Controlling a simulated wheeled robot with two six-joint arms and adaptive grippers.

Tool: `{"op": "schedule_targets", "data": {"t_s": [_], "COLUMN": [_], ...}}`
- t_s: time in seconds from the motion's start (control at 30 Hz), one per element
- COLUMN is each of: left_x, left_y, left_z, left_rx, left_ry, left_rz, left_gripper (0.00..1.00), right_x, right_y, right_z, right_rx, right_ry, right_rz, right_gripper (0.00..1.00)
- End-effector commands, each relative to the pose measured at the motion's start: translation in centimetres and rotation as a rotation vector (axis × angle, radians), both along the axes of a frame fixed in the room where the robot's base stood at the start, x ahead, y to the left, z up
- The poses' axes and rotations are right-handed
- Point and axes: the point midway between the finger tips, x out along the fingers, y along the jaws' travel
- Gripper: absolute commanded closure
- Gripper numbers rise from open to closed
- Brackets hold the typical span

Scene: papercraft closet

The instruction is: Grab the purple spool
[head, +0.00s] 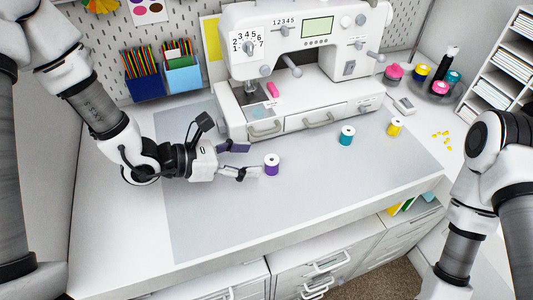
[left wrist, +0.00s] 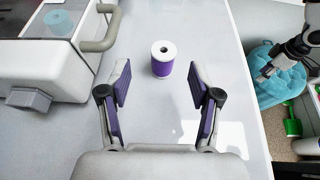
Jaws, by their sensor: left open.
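The purple spool (head: 271,164) stands upright on the grey mat in front of the sewing machine. In the left wrist view the spool (left wrist: 163,61) stands just beyond the fingertips, roughly midway between their lines, with its white top showing. My left gripper (head: 243,161) is open and empty, low over the mat, just left of the spool and pointing at it. Its two purple-padded fingers also show in the left wrist view (left wrist: 160,85). My right arm is at the right edge of the head view, but its gripper is out of the picture.
The white sewing machine (head: 300,45) stands behind, with drawers in its base (head: 310,117). A teal spool (head: 346,136) and a yellow spool (head: 395,127) stand to the right. Yellow bits (head: 441,138) lie farther right. The grey mat (head: 215,225) is clear in front.

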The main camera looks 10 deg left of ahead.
Motion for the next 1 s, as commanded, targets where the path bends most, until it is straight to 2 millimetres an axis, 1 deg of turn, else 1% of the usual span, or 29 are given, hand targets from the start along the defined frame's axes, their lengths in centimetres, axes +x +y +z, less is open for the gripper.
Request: {"op": "schedule_targets", "data": {"t_s": [0.03,0.17,0.33,0.47,0.7,0.77,0.8,0.83,0.87,1.0], "left_x": [0.2,0.8,2.5,3.4,3.6,3.6,3.6,3.6,3.6,3.6], "left_y": [-0.5,-1.2,-3.1,-4.3,-4.5,-4.5,-4.5,-4.5,-4.5,-4.5], "left_z": [-0.2,-0.5,-1.5,-2.3,-2.6,-2.6,-2.6,-2.5,-2.5,-2.6], "left_rx": [0.004,0.003,0.004,0.001,-0.001,-0.001,-0.001,-0.001,-0.001,0.000], "left_ry": [0.000,0.001,0.001,0.000,0.000,0.000,0.000,0.000,0.000,0.000], "left_rz": [-0.005,-0.005,-0.008,-0.006,-0.003,-0.003,-0.003,-0.003,-0.003,-0.003], "left_gripper": [0.37,0.37,0.37,0.37,0.37,0.58,0.72,0.83,0.87,0.87], "right_x": [0.0,-0.1,0.0,0.0,0.0,0.0,0.0,0.0,0.0,0.0], "right_y": [0.0,0.0,0.0,0.0,0.0,0.0,0.0,0.0,0.0,0.0], "right_z": [0.2,0.5,2.0,2.3,2.1,2.1,2.1,2.1,2.1,2.1], "right_rx": [0.000,0.000,0.000,0.000,0.000,0.000,0.000,0.000,0.000,0.000], "right_ry": [0.001,0.002,0.001,0.000,0.001,0.001,0.001,0.001,0.001,0.001], "right_rz": [-0.001,-0.001,0.000,0.000,-0.001,-0.001,-0.001,-0.001,-0.001,-0.001], "right_gripper": [0.60,0.60,0.60,0.60,0.60,0.60,0.60,0.60,0.60,0.60]}}
